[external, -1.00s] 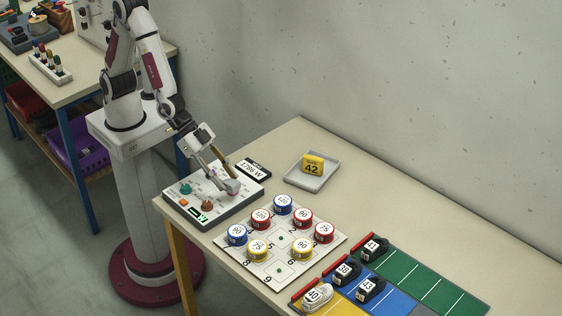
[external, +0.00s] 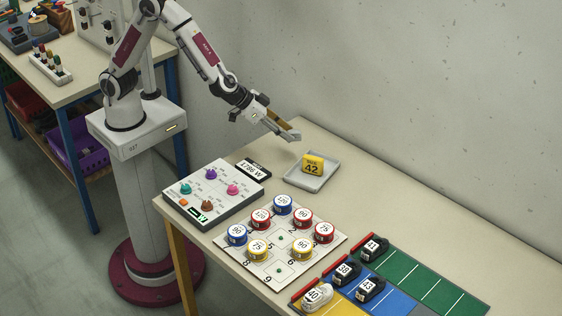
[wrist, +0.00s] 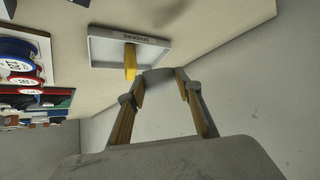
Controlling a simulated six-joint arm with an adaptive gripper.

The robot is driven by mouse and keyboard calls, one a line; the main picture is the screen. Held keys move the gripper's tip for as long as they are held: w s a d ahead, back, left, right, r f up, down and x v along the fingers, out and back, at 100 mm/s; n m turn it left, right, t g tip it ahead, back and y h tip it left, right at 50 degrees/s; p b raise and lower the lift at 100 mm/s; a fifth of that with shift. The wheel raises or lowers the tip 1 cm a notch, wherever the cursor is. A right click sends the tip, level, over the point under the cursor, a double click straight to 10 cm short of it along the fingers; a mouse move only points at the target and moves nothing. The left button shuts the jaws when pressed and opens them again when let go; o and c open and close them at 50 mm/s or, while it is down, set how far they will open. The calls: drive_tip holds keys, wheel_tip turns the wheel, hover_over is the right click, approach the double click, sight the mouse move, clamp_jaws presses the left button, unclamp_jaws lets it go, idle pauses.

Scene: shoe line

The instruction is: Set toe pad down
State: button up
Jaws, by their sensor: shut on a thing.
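My gripper (external: 291,134) is raised above the back of the table, up and left of the grey tray (external: 323,183). It is shut on a small grey piece, apparently the toe pad (wrist: 163,76), which spans the fingertips in the wrist view. The piece is hard to tell from the grey fingertips in the external view. A yellow block marked 42 (external: 313,165) stands in the tray. In the wrist view, the tray (wrist: 100,52) and the yellow block (wrist: 130,62) lie just beyond the fingertips.
A control panel (external: 222,208) with coloured knobs and a small display (external: 253,168) stand left of the tray. A numbered board (external: 281,258) with several round tins is in front. Shoes stand on coloured lanes (external: 418,286) at right. Bare table lies right of the tray.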

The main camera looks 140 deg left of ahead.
drive_tip(key=s+a+n+g+y, duration=0.1)
drive_tip(key=s+a, duration=0.5)
drive_tip(key=a, duration=0.7)
drive_tip(key=n+g, duration=0.1)
drive_tip(key=n, duration=0.1)
drive_tip(key=shift+a+n+g, duration=0.15)
drive_tip(key=shift+n+g, duration=0.15)
drive_tip(key=shift+f, duration=3.1)
drive_tip(key=shift+f, duration=1.9)
drive_tip(key=shift+f, duration=0.1)
drive_tip(key=o, duration=0.8)
drive_tip(key=shift+o, duration=0.3)
